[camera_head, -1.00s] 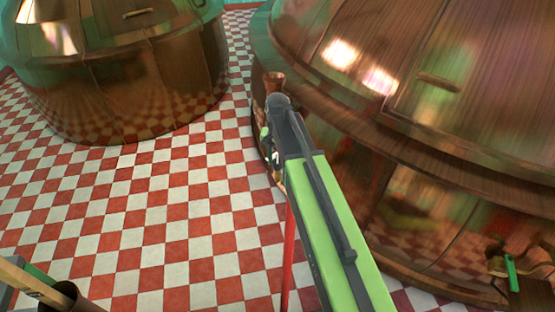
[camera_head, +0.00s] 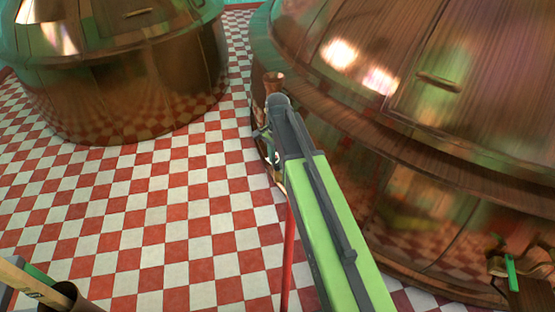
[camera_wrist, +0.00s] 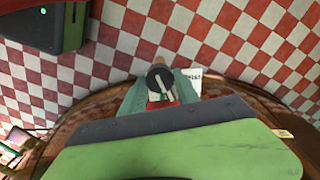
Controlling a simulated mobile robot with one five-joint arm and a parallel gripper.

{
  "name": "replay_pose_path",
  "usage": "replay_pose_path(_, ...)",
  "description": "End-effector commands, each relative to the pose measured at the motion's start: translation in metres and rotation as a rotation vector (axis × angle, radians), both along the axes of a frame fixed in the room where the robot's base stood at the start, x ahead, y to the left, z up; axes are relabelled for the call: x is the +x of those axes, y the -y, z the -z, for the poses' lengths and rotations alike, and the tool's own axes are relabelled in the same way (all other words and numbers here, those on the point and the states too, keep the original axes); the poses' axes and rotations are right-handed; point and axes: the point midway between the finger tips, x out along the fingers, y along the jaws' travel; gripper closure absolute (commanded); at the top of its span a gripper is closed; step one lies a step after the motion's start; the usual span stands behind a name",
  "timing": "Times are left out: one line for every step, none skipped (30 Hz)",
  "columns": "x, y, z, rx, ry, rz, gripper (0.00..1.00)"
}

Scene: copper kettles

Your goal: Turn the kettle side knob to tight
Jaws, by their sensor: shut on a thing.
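The large copper kettle (camera_head: 440,150) fills the right of the head view. My gripper (camera_head: 267,142) is at its left side, at the end of my green and grey arm, and the arm hides part of it. In the wrist view a dark round knob (camera_wrist: 160,78) with a pale pointer line shows beyond my green and dark grey body part. My gripper is shut on the knob, though the contact is hard to see. A small white card (camera_wrist: 190,73) with dark marks is beside the knob. Its writing is too small to read.
A second copper kettle (camera_head: 130,80) stands at the upper left. The red and white checkered floor (camera_head: 130,210) between is open. A green-handled fitting (camera_head: 510,270) is on the kettle at lower right. A dark container (camera_head: 65,297) with long items is at lower left.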

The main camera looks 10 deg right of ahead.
Motion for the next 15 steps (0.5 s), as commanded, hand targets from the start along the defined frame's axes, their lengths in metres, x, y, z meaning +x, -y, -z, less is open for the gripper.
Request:
replay_pose_path(-0.0004, 0.0010, 0.0001, -0.001, -0.002, 0.037, 1.00)
replay_pose_path(-0.0005, 0.0011, 0.0001, -0.001, -0.002, 0.061, 1.00)
replay_pose_path(-0.0005, 0.0011, 0.0001, -0.001, -0.002, 0.092, 1.00)
replay_pose_path(-0.0004, 0.0012, 0.0001, -0.002, -0.001, 0.114, 1.00)
replay_pose_path(-0.0005, 0.0012, 0.0001, -0.002, -0.001, 0.136, 1.00)
replay_pose_path(-0.0006, 0.0013, 0.0001, -0.002, -0.001, 0.163, 1.00)
replay_pose_path(-0.0005, 0.0013, 0.0001, -0.002, -0.001, 0.181, 1.00)
replay_pose_path(-0.0006, 0.0014, 0.0001, -0.002, -0.001, 0.200, 1.00)
replay_pose_path(-0.0006, 0.0014, 0.0001, -0.002, -0.001, 0.222, 1.00)
replay_pose_path(-0.0005, 0.0015, 0.0001, -0.002, -0.001, 0.237, 1.00)
replay_pose_path(-0.0006, 0.0015, 0.0001, -0.002, -0.001, 0.252, 1.00)
replay_pose_path(-0.0007, 0.0016, 0.0001, -0.002, -0.001, 0.269, 1.00)
replay_pose_path(-0.0006, 0.0017, 0.0001, -0.002, -0.001, 0.281, 1.00)
replay_pose_path(-0.0006, 0.0017, 0.0001, -0.002, -0.001, 0.292, 1.00)
replay_pose_path(-0.0007, 0.0017, 0.0001, -0.002, -0.002, 0.304, 1.00)
